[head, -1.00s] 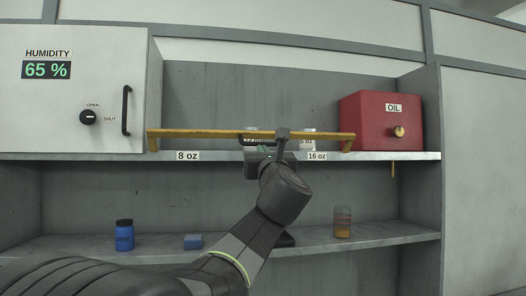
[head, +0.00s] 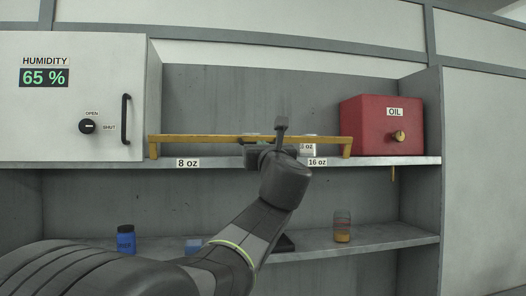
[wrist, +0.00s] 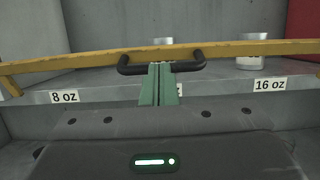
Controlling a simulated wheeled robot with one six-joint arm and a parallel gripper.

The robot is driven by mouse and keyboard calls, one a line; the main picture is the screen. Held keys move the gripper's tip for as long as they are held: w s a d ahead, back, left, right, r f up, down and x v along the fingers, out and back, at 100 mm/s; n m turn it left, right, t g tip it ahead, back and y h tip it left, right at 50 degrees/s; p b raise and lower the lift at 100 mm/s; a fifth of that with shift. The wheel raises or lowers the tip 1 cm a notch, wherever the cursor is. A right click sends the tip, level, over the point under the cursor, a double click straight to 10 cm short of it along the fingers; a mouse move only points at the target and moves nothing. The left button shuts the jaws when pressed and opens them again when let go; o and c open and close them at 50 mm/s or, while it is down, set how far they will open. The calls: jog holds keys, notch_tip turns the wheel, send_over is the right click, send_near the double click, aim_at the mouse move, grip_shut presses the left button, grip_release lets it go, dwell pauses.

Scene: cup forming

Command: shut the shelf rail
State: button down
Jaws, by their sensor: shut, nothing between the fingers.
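The shelf rail (head: 205,138) is a yellow bar across the front of the upper shelf, with short legs at its ends. It also shows in the wrist view (wrist: 85,60), with a black handle (wrist: 190,60) at its middle. My gripper (wrist: 161,67) has its green fingers shut together with nothing between them. The fingertips overlap the middle of the handle in the wrist view; I cannot tell whether they touch it. In the head view my gripper (head: 257,147) is at the rail's middle, partly hidden by my wrist.
Cups (head: 308,145) stand behind the rail, partly hidden. The upper shelf edge (head: 225,163) carries 8 oz and 16 oz labels. A red oil box (head: 370,125) stands at the right and a humidity cabinet (head: 90,75) at the left. A blue bottle (head: 126,240) and an amber jar (head: 342,228) stand below.

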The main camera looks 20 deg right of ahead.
jog(key=shift+w+d+r+p, duration=0.15)
jog(key=shift+w+r, duration=0.15)
jog(key=shift+r, duration=0.3)
jog(key=shift+w+d+r+p, duration=0.15)
jog(key=shift+w+r, duration=0.15)
jog(key=shift+r, duration=0.3)
jog(key=shift+a, duration=0.1)
